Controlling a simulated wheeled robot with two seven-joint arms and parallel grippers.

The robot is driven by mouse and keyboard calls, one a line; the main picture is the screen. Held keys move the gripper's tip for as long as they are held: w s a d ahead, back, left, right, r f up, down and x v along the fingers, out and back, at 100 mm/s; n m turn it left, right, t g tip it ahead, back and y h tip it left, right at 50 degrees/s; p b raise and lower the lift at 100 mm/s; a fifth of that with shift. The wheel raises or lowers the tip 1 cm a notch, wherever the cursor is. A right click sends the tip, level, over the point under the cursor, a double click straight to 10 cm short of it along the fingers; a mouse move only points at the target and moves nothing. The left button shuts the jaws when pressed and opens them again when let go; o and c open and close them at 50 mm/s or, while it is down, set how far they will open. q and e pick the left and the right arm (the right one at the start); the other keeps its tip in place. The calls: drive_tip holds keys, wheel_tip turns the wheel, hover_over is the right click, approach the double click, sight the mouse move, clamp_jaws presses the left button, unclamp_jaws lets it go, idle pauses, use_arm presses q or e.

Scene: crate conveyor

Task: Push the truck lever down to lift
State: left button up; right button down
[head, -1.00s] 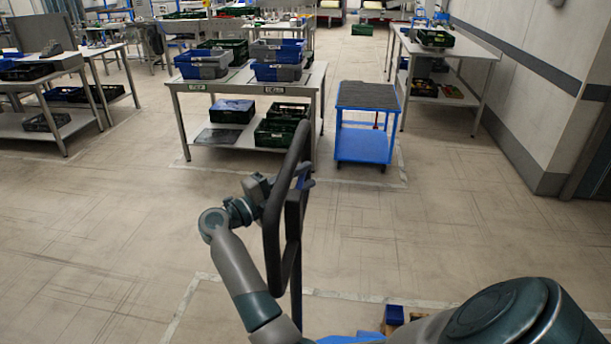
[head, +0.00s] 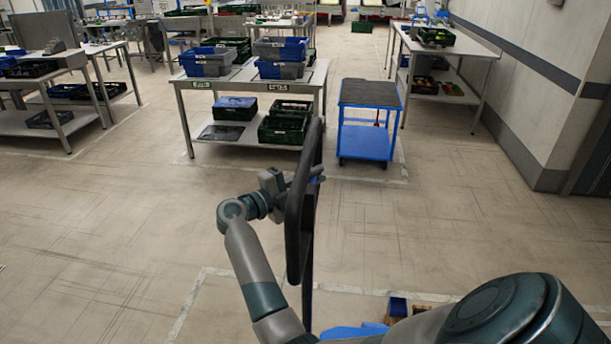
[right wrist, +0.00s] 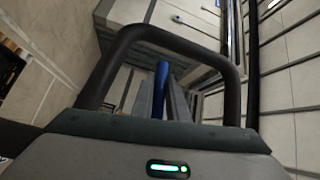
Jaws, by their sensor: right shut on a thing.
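The truck's dark handle loop (head: 294,220) stands upright in front of me in the head view, seen nearly edge-on. In the right wrist view, the grey fingers close around the blue lever (right wrist: 161,85), inside the dark loop (right wrist: 231,90). Only a little of the truck's blue base (head: 355,331) shows at the bottom of the head view. My left gripper is not in view.
A table (head: 252,78) with blue and grey crates stands ahead. A blue cart (head: 362,143) with a dark top stands to its right. Another table (head: 470,47) stands by the right wall. The floor between is clear.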

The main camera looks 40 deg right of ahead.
drive_tip(key=shift+a+f+n+p, duration=0.1)
drive_tip(key=shift+n+p, duration=0.2)
drive_tip(key=shift+p, duration=0.15)
drive_tip(key=shift+f+y+p, duration=0.15)
drive_tip(key=shift+y+p, duration=0.15)
drive_tip(key=shift+y, duration=0.1)
drive_tip(key=shift+s+a+f+n+y+p, duration=0.15)
drive_tip(key=shift+f+n+y+p, duration=0.3)
drive_tip(key=shift+p, duration=0.55)
drive_tip(key=shift+f+n, duration=0.25)
drive_tip(key=shift+f, duration=0.15)
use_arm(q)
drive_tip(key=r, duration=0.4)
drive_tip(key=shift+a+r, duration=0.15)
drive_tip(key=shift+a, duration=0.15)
use_arm(e)
drive_tip(key=c, duration=1.7)
unclamp_jaws()
drive_tip(key=shift+c, duration=0.2)
